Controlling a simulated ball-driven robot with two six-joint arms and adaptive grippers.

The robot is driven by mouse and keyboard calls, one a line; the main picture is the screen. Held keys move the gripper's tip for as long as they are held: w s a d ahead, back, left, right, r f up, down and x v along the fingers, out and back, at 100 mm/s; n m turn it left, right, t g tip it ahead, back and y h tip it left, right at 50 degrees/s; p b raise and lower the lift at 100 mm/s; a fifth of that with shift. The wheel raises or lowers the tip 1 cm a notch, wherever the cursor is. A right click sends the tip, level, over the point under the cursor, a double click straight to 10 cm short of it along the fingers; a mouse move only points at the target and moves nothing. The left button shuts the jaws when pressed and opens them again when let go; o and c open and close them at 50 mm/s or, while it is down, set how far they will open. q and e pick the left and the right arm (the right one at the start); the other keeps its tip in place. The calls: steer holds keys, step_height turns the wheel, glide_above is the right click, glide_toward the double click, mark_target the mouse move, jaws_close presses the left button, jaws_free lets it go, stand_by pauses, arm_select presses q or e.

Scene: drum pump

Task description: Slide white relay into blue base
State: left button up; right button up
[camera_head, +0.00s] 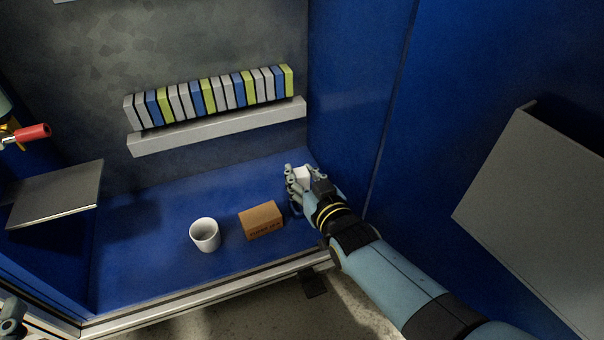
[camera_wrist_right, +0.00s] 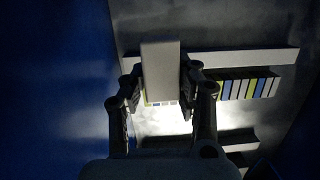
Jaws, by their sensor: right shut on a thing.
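My right gripper (camera_head: 300,178) is shut on the white relay (camera_head: 303,174), above the blue floor near the right wall. In the right wrist view the relay (camera_wrist_right: 160,68) is a pale upright block between the fingers of my right gripper (camera_wrist_right: 160,88). A row of white, blue and yellow-green modules (camera_head: 210,94) stands on a grey rail; it also shows in the wrist view (camera_wrist_right: 248,88). The relay covers part of the row there. I cannot tell which blue piece is the base. A grey jointed part of my left gripper (camera_head: 11,316) shows at the lower left edge.
A white cup (camera_head: 205,235) and a brown cardboard box (camera_head: 261,221) stand on the blue floor (camera_head: 150,250). The grey rail (camera_head: 220,127) juts from the back wall. A grey shelf plate (camera_head: 58,193) and a red handle (camera_head: 33,132) are at left.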

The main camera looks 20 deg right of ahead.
steer(key=shift+f+b, duration=0.3)
steer(key=shift+f, duration=0.05)
steer(key=shift+f+b, duration=0.3)
steer(key=shift+f, duration=0.25)
steer(key=shift+f+b, duration=0.25)
steer(key=shift+b, duration=0.25)
steer(key=shift+f+b, duration=0.3)
arm_select(q)
steer(key=w+d+r+m+t+h, duration=0.1)
steer(key=r+t, duration=0.3)
steer(key=r, duration=0.5)
steer(key=w+d+r+m+t+h, duration=0.1)
steer(key=w+r+m+t+h, duration=0.1)
steer(key=r, duration=0.7)
steer(key=shift+r+t+h, duration=0.15)
steer(key=shift+t+h, duration=0.55)
steer(key=shift+t, duration=0.4)
arm_select(e)
steer(key=shift+f, duration=0.1)
arm_select(q)
steer(key=shift+r+p, duration=0.15)
steer(key=shift+p, duration=0.15)
